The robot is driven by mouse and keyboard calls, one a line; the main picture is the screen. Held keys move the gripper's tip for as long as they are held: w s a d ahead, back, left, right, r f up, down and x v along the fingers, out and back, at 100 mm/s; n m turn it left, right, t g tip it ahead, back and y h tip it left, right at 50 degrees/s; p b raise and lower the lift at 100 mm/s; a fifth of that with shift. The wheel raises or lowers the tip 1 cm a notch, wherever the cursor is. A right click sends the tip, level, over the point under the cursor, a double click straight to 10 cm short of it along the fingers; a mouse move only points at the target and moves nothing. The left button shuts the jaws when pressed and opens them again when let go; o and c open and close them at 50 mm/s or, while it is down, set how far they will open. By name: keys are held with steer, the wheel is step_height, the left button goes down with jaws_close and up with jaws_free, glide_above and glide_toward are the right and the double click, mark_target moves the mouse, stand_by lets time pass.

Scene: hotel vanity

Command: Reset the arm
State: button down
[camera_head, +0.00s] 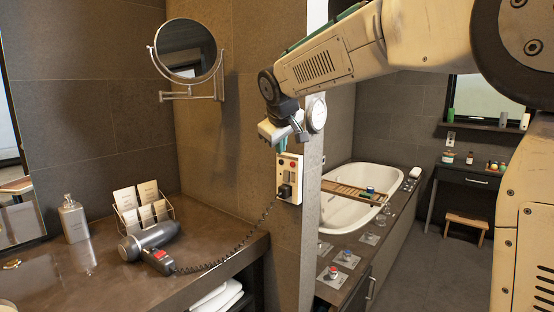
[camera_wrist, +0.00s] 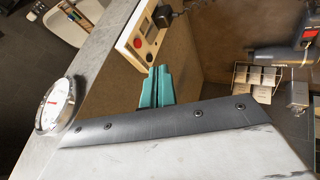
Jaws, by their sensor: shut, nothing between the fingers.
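My arm reaches in from the upper right in the head view. My gripper (camera_head: 279,146) hangs at its end, in front of the wall edge and above the wall socket panel. It also shows in the wrist view, where its teal fingers (camera_wrist: 155,87) are together with nothing between them. I cannot tell the exact gap between the fingers and the wall.
A socket panel (camera_head: 290,178) with a plugged-in cord is below my gripper. A round dial (camera_head: 316,114) is close to its right. A hair dryer (camera_head: 150,240), card rack (camera_head: 143,208) and dispenser (camera_head: 73,220) are on the counter. A round mirror (camera_head: 187,50) juts from the wall.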

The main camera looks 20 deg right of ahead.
steer(key=shift+v, duration=0.85)
steer(key=shift+d+r, duration=0.1)
steer(key=s+d+f+m+g, duration=0.1)
steer(key=s+f, duration=0.4)
steer(key=s, duration=0.9)
steer(key=s+d+f+m+g+y, duration=0.1)
steer(key=s+f, duration=0.5)
steer(key=s, duration=0.8)
steer(key=s+d+f+m+g+y, duration=0.1)
steer(key=s+f, duration=0.5)
steer(key=s, duration=0.8)
steer(key=d+m+g, duration=0.1)
steer(key=m+g, duration=0.1)
steer(key=g, duration=0.1)
steer(key=shift+m, duration=0.3)
